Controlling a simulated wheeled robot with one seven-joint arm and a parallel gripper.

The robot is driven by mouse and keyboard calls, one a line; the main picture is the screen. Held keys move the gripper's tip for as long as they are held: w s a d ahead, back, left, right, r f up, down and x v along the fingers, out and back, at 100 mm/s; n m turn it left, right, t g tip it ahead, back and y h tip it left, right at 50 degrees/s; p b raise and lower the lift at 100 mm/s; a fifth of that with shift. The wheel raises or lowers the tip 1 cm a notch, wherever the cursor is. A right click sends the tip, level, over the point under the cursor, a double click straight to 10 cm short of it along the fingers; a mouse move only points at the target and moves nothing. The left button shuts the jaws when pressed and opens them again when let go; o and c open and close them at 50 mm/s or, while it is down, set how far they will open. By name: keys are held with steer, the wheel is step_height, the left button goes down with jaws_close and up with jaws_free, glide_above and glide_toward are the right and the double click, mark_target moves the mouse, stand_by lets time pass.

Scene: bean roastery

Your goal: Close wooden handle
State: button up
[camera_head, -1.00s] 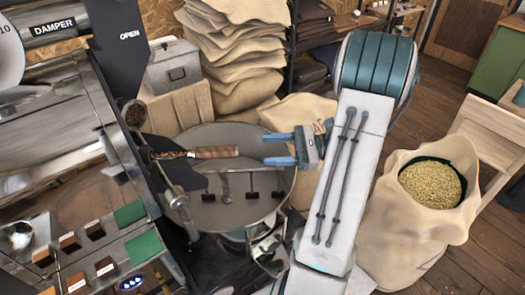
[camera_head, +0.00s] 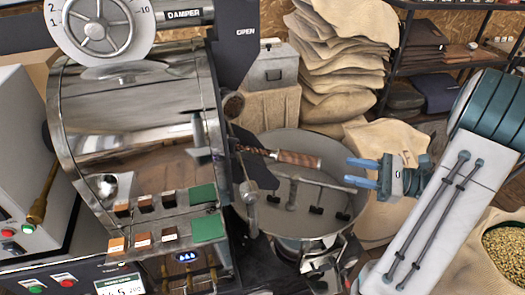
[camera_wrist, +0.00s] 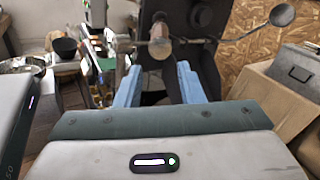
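The wooden handle (camera_head: 297,159) is a brown grip on a dark twisted rod. It sticks out to the right from the dark front of the roaster, above the round cooling tray (camera_head: 350,212). My gripper (camera_head: 348,173) has blue fingers, spread apart and empty. Its fingertips point at the handle's free end from the right, with a small gap in the picture. In the wrist view, my gripper (camera_wrist: 158,85) shows both fingers apart, and the handle's round end (camera_wrist: 159,42) appears beyond and above the gap.
The roaster drum (camera_head: 140,100) and a panel with green pads (camera_head: 207,228) stand left. A grey metal box (camera_head: 273,66) and stacked sacks (camera_head: 345,60) are behind. A sack of beans (camera_head: 510,250) is at the lower right. A metal rod with a ball end (camera_wrist: 281,15) crosses above.

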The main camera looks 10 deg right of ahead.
steer(key=s+d+m, duration=0.1)
steer(key=d, duration=0.1)
steer(key=s+d, duration=0.1)
steer(key=d, duration=0.1)
steer(key=s+d+m+b, duration=0.1)
steer(key=d, duration=0.1)
steer(key=shift+d+f+m, duration=0.15)
steer(key=shift+d+m, duration=0.15)
steer(key=shift+d, duration=0.1)
jaws_close()
steer(key=p+x, duration=0.3)
steer(key=x, duration=1)
steer(key=shift+a, duration=0.25)
steer(key=shift+w, duration=0.1)
